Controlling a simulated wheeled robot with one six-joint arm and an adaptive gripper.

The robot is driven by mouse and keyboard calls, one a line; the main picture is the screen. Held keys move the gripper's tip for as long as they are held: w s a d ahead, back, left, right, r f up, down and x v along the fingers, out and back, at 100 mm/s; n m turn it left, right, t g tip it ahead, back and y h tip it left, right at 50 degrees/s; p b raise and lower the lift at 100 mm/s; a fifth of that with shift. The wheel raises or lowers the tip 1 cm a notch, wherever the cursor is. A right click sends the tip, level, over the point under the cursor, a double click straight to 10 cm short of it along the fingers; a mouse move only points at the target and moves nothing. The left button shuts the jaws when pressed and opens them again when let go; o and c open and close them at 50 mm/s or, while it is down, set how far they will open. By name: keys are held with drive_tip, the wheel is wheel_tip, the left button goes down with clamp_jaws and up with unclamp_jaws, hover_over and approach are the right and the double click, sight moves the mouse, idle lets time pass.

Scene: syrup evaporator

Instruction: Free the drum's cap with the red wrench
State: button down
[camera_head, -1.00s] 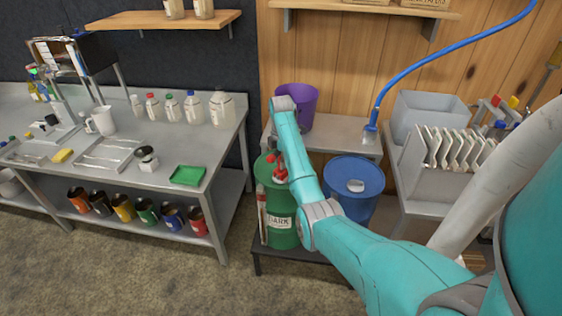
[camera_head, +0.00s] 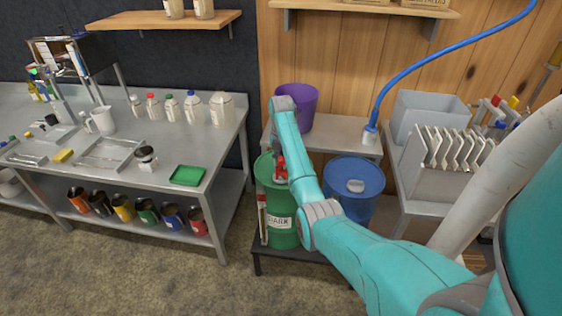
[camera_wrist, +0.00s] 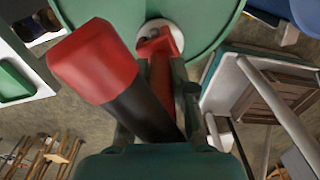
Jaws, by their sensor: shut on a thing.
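The green drum (camera_head: 282,232) with a dark-lettered label stands on a low dark stand, and its top fills the upper part of the wrist view (camera_wrist: 220,12). A pale round cap (camera_wrist: 177,33) sits on the drum top. The red wrench (camera_head: 281,168) is at the drum top. In the wrist view its red head (camera_wrist: 160,48) lies over the cap and partly covers it; whether it is seated on the cap I cannot tell. A thick red end with a black shaft (camera_wrist: 95,60) rises toward the camera. My gripper (camera_wrist: 162,95) is shut on the wrench.
A blue drum (camera_head: 354,205) stands close on the right, with a pale cap on top. A purple bucket (camera_head: 303,102) stands behind on a metal bench. A blue hose (camera_head: 400,72) hangs at the back right. A metal table (camera_head: 210,150) is on the left.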

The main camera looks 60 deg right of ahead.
drive_tip(key=shift+n, duration=1.3)
